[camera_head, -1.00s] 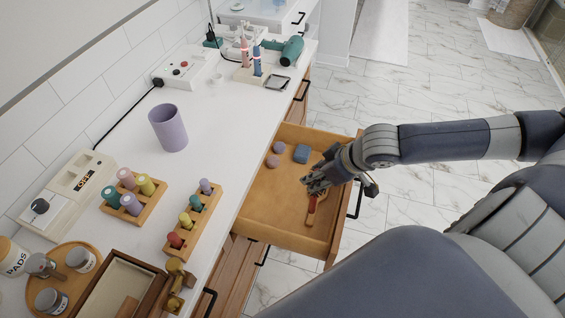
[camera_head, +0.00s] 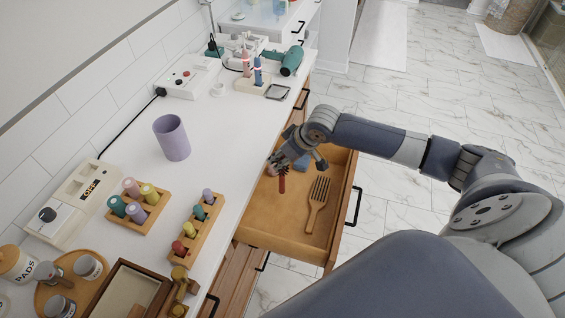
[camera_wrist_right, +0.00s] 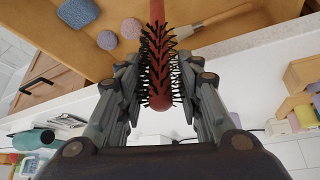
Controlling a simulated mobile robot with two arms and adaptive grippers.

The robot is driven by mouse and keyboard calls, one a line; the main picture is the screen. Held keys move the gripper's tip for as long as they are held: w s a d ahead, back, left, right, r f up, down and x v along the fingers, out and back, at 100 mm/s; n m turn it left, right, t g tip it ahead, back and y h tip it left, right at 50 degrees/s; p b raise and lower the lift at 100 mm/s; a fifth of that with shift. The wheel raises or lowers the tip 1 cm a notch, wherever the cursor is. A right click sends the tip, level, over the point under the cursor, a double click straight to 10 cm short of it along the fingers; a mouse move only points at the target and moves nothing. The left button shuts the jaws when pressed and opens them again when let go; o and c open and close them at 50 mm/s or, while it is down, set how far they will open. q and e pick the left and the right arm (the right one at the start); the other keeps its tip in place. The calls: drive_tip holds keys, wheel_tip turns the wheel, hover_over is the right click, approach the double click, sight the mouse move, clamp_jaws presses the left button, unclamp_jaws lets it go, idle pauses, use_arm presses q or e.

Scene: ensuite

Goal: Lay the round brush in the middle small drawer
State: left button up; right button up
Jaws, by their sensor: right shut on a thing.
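The round brush has a red body and black bristles. It shows in the wrist view (camera_wrist_right: 158,62) between the fingers of my right gripper (camera_wrist_right: 160,85), which is shut on it. In the head view my right gripper (camera_head: 279,161) is over the left side of an open wooden drawer (camera_head: 270,222), near the counter edge, and the red end of the brush (camera_head: 282,184) points down below the fingers. The gripper hides the rest of the brush there. I cannot tell the middle small drawer apart. My left gripper is out of view.
In the open drawer lie a wooden fork-shaped comb (camera_head: 318,195), a blue block (camera_wrist_right: 131,28) and mauve balls (camera_wrist_right: 107,40). The white counter (camera_head: 220,125) beside it carries a purple cup (camera_head: 172,138), wooden racks of rollers (camera_head: 196,228) and a green hair dryer (camera_head: 291,61).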

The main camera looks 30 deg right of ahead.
drive_tip(key=shift+f+p, duration=0.4)
drive_tip(key=shift+f, duration=1.25)
drive_tip(key=shift+s+f, duration=0.1)
drive_tip(key=shift+f, duration=0.05)
drive_tip(key=o, duration=1.2)
drive_tip(key=shift+o, duration=0.2)
drive_tip(key=shift+r, duration=0.25)
drive_tip(key=b+v, duration=0.1)
drive_tip(key=v, duration=1.1)
drive_tip(key=shift+d+f, duration=0.1)
drive_tip(key=shift+f, duration=0.05)
